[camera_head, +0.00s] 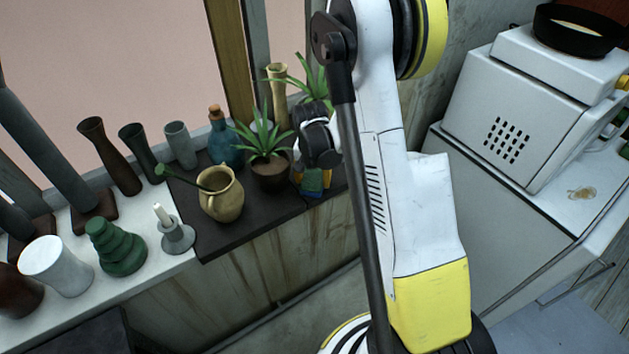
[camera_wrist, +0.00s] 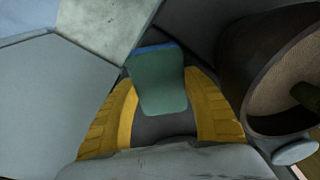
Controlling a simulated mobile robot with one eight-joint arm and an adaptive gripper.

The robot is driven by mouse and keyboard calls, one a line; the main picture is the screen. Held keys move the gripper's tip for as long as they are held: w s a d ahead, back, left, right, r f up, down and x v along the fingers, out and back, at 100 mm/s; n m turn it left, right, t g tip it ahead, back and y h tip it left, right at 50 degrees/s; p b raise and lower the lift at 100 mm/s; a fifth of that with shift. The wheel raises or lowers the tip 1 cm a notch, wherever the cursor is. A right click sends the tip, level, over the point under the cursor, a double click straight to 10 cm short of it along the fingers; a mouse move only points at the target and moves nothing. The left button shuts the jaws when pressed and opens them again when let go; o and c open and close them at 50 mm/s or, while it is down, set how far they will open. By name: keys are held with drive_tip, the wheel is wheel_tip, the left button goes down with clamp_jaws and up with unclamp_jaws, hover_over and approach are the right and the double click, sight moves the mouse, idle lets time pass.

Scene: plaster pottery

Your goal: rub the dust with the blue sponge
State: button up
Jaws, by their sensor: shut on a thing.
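My gripper (camera_wrist: 165,110) has yellow fingers, one on each side of a sponge (camera_wrist: 158,85), and is shut on it. The sponge has a teal-green face and a blue edge. I cannot tell whether the sponge touches the board. A brownish dusty patch (camera_head: 582,193) lies on the white cabinet top at the right.
A potted plant (camera_head: 270,172) stands close left of my gripper. A yellow jug (camera_head: 222,196), a blue bottle (camera_head: 225,140) and several vases crowd the sill. A white microwave (camera_head: 535,105) stands on the cabinet (camera_head: 510,215). A dark round pot (camera_wrist: 275,70) is close by in the wrist view.

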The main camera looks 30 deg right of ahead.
wheel_tip(320, 180, up, 2)
drive_tip(key=shift+r, duration=0.1)
drive_tip(key=shift+d+r+p, duration=0.2)
drive_tip(key=shift+r+p, duration=0.5)
drive_tip(key=shift+p, duration=0.05)
drive_tip(key=shift+r+p, duration=1.3)
drive_tip(key=shift+r, duration=0.9)
drive_tip(key=shift+a, duration=0.1)
